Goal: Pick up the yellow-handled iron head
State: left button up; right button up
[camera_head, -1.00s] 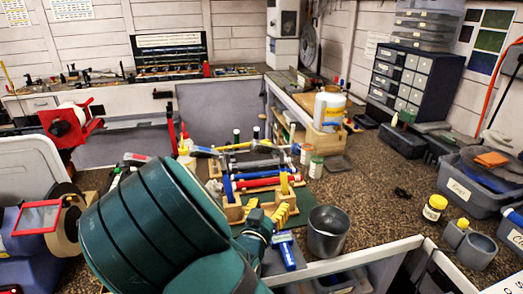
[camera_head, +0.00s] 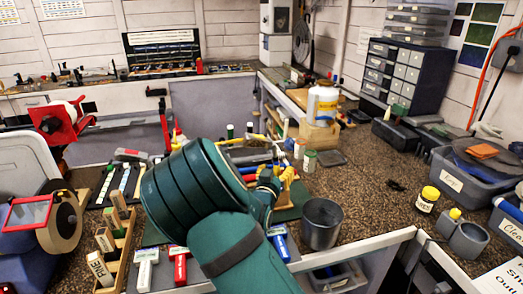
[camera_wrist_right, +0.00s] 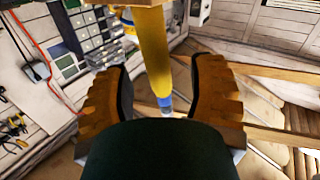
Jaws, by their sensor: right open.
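My right gripper (camera_head: 276,180) is over the club rack on the bench in the head view, its ochre fingers apart. In the right wrist view the two fingers (camera_wrist_right: 158,92) stand open on either side of a yellow handle (camera_wrist_right: 153,50), with a visible gap to each finger. The handle has a blue part at its lower end. In the head view a thin yellow shaft (camera_head: 243,139) shows behind my arm; most of the rack and the iron head are hidden by my arm and gripper. My left gripper is not in view.
A grey metal cup (camera_head: 322,224) stands just right of my gripper. The bench right of the cup has some free room.

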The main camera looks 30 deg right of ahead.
jog(key=shift+w+d, duration=0.3)
jog(key=shift+d, duration=0.05)
grip_shut()
jog(key=shift+r, duration=0.1)
